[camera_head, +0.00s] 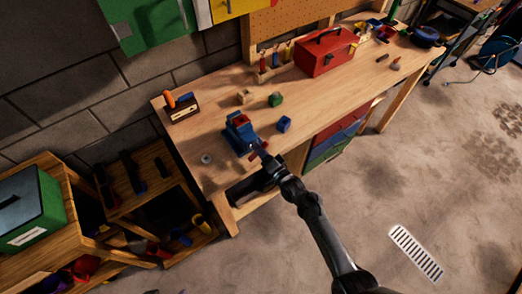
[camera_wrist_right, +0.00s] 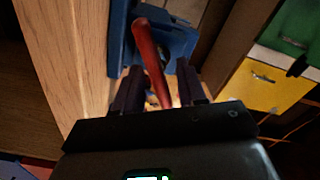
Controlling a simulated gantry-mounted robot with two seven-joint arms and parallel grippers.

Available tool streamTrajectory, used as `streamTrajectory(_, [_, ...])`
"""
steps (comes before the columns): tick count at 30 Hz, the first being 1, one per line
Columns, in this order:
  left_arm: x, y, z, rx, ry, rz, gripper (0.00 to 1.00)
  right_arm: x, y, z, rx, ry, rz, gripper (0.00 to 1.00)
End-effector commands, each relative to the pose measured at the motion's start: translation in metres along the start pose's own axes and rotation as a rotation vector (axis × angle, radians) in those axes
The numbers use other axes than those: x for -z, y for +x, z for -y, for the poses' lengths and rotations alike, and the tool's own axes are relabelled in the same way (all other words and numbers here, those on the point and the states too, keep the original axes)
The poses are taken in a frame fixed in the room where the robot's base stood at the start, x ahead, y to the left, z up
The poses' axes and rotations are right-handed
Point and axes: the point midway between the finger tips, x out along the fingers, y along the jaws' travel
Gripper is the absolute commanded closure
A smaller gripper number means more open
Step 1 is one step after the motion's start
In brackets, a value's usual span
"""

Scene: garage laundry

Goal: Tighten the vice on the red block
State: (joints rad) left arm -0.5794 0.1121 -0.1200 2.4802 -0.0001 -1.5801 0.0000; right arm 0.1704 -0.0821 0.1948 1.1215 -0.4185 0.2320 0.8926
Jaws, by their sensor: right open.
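The blue vice (camera_head: 238,138) stands near the front edge of the wooden workbench. The red block (camera_head: 241,119) shows at the top of the vice, by its jaws; I cannot tell how firmly it sits. My right gripper (camera_head: 262,153) is at the front of the vice, beside its red handle. In the right wrist view, the red handle (camera_wrist_right: 148,50) runs between the two open dark fingers (camera_wrist_right: 158,78), with the blue vice body (camera_wrist_right: 183,42) just beyond. The fingers do not appear closed on the handle. My left gripper is out of view.
A blue block (camera_head: 284,124), a green block (camera_head: 275,99) and a wooden block (camera_head: 245,97) lie on the bench near the vice. A grey ring (camera_head: 206,159) lies to its left. A red toolbox (camera_head: 325,52) stands further back. Drawers (camera_head: 335,140) are below the bench.

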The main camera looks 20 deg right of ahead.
Motion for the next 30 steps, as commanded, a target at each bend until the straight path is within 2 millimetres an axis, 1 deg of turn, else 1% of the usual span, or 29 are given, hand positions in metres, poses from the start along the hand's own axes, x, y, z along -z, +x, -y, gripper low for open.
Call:
streamTrajectory(5, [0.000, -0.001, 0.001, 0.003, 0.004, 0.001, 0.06, 0.000, -0.006, -0.002, -0.003, 0.000, 0.000, 0.60])
streamTrajectory(8, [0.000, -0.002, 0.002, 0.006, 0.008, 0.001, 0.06, 0.000, -0.017, -0.002, -0.004, -0.001, 0.000, 0.60])
streamTrajectory(18, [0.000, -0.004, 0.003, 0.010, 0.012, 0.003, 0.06, 0.000, -0.074, -0.001, -0.003, 0.000, 0.000, 0.60])
streamTrajectory(21, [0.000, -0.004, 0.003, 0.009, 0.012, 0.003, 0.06, -0.001, -0.088, -0.001, -0.002, 0.000, 0.001, 0.60])
streamTrajectory(25, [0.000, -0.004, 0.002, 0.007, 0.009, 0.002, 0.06, -0.001, -0.101, 0.000, -0.001, 0.000, 0.000, 0.60])
streamTrajectory(30, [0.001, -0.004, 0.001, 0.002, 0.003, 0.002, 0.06, 0.000, -0.108, 0.000, 0.000, 0.001, 0.000, 0.60])
